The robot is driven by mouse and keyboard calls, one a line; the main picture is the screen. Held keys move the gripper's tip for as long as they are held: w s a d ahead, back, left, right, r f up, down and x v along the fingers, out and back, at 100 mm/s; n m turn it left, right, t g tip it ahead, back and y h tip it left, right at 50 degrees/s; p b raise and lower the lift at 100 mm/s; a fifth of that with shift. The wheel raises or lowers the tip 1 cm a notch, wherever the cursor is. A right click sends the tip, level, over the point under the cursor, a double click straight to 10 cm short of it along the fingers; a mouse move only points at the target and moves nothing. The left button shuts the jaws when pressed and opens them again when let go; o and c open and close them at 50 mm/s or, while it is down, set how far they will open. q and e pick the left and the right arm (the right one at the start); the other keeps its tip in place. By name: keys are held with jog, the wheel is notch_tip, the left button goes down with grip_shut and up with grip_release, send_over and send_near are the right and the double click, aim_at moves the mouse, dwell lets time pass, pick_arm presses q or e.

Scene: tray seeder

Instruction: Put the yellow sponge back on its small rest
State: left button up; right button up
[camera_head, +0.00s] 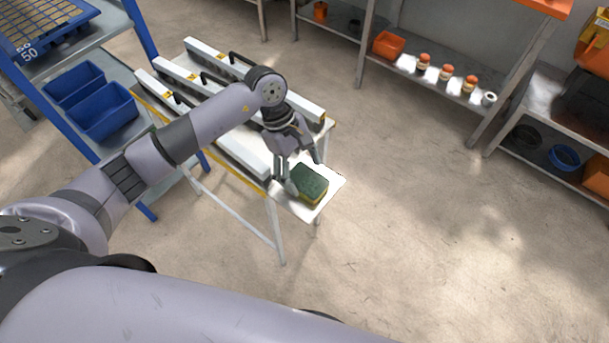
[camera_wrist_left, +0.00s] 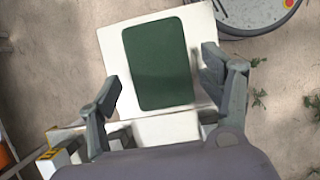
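The sponge (camera_head: 311,184) has a dark green top and a yellow lower side. It lies flat on a small white plate (camera_head: 335,181) at the near right end of a narrow white stand. My left gripper (camera_head: 304,174) is open, just above and beside the sponge. In the left wrist view, the green face of the sponge (camera_wrist_left: 160,65) lies between the two spread fingers, with the white plate (camera_wrist_left: 112,45) around it. I see no finger closed on the sponge. Contact cannot be told. My right gripper is out of view.
The stand carries several long white bars (camera_head: 205,62) with black handles. A blue shelf with blue bins (camera_head: 103,108) stands to its left. Shelves with an orange bin (camera_head: 389,45) and small jars are at the back. The floor (camera_head: 440,230) to the right is clear.

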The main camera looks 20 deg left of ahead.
pick_arm(q)
jog(key=b+v, duration=0.1)
jog(key=v, duration=0.9)
